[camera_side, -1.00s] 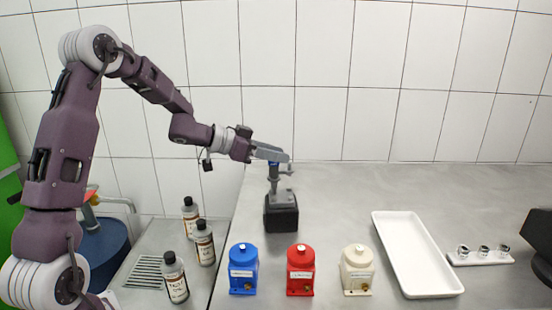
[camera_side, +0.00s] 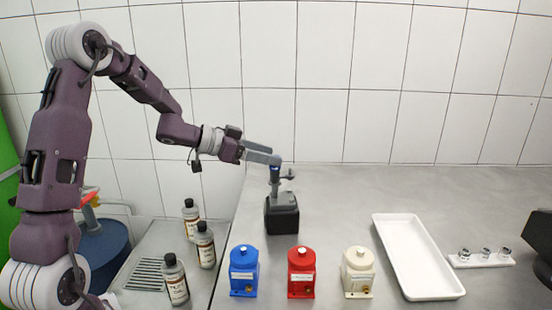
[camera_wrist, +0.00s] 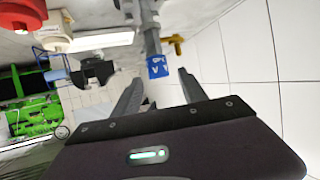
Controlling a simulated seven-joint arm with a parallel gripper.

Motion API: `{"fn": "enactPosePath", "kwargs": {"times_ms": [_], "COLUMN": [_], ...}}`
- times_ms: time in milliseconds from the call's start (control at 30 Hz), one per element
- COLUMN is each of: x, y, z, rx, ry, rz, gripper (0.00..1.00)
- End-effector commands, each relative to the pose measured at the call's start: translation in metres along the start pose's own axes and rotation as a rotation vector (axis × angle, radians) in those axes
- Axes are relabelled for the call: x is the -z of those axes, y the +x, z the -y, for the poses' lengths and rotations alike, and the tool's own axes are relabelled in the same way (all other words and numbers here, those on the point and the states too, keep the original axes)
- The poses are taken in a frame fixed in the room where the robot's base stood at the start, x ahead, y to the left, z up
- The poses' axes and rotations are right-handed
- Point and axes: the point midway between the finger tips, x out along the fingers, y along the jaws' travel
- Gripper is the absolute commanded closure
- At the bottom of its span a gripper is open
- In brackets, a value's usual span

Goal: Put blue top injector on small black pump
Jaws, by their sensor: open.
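The small black pump (camera_side: 282,215) stands upright on the grey bench in the side view, with a grey post rising from it. The blue top injector (camera_side: 274,166) shows as a blue band at the top of that post. In the wrist view its blue end (camera_wrist: 157,66) is in line with the grey post. My gripper (camera_side: 274,158) is at the height of the blue band, coming from the left. In the wrist view my gripper (camera_wrist: 160,77) has its two fingers spread, with the blue end between and just past the tips. I cannot tell how firmly the injector is seated.
Blue (camera_side: 244,270), red (camera_side: 301,272) and cream (camera_side: 358,271) containers stand along the front. A white tray (camera_side: 455,294) and a white holder with silver fittings (camera_side: 480,262) are to the right. The bench behind the tray is clear.

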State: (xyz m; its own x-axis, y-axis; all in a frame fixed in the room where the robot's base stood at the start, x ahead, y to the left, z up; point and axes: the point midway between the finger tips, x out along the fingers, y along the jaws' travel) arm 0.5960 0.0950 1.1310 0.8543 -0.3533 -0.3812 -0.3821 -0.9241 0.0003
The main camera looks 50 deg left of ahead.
Motion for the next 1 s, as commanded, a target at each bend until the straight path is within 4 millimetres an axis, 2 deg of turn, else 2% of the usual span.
{"fn": "enactPosePath", "kwargs": {"times_ms": [100,300,400,533,567,633,700,767,833,867,900,1000], "x": [0.001,0.001,0.0,0.002,0.007,0.03,0.062,0.075,0.059,0.044,0.02,-0.032], "y": [-0.036,-0.078,-0.088,-0.09,-0.089,-0.085,-0.093,-0.117,-0.154,-0.169,-0.187,-0.219], "z": [0.001,0.001,0.0,0.0,0.0,0.001,-0.003,-0.019,-0.056,-0.077,-0.11,-0.186], "rx": [0.005,0.002,0.0,0.009,0.031,0.155,0.366,0.548,0.671,0.682,0.662,0.514], "ry": [0.001,0.001,0.0,0.006,0.018,0.074,0.128,0.118,0.03,-0.021,-0.088,-0.204], "rz": [0.0,-0.001,-0.001,-0.001,-0.002,-0.006,0.006,0.055,0.168,0.232,0.322,0.514], "gripper": [0.5,0.5,0.5,0.5,0.5,0.5,0.5,0.5,0.5,0.5,0.5,0.5]}}
